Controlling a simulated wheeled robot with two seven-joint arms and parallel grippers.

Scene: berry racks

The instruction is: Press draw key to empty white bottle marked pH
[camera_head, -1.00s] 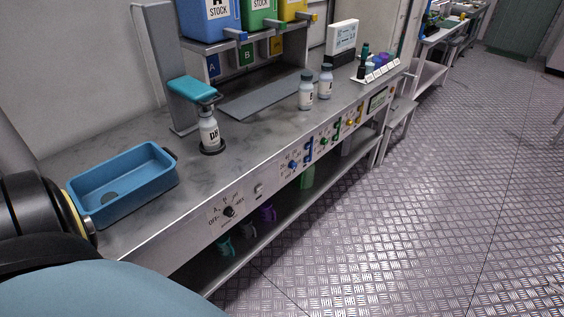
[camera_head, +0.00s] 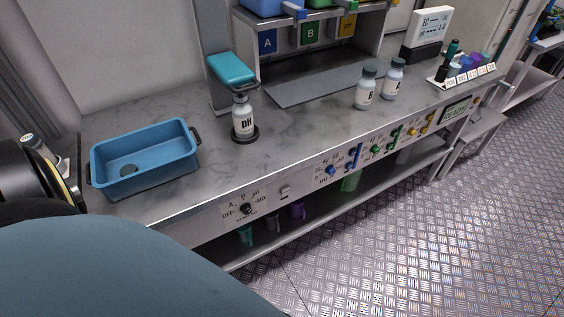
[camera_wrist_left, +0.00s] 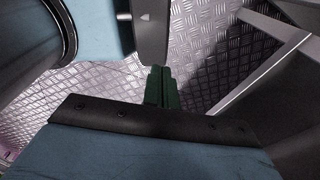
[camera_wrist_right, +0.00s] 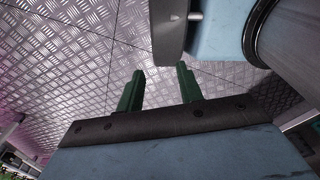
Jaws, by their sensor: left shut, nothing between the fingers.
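The white bottle marked pH (camera_head: 243,118) stands upright on a dark round base on the counter, under a teal-topped arm (camera_head: 231,69) of a grey post. A control panel runs along the counter's front edge, with a black rotary dial (camera_head: 246,209) and a small pale key (camera_head: 285,191) to its right. Which key is the draw key I cannot tell. My left gripper (camera_wrist_left: 162,86) has its green fingers together, empty, over floor and a grey structure. My right gripper (camera_wrist_right: 160,88) has its green fingers apart, empty, above the metal floor. Neither gripper shows in the head view.
A blue basin (camera_head: 146,160) sits at the counter's left. Two more white bottles (camera_head: 366,88) stand right of centre, near a display (camera_head: 427,30) and a rack of small vials (camera_head: 466,68). Coloured cups (camera_head: 298,209) stand on the lower shelf. The floor in front is open.

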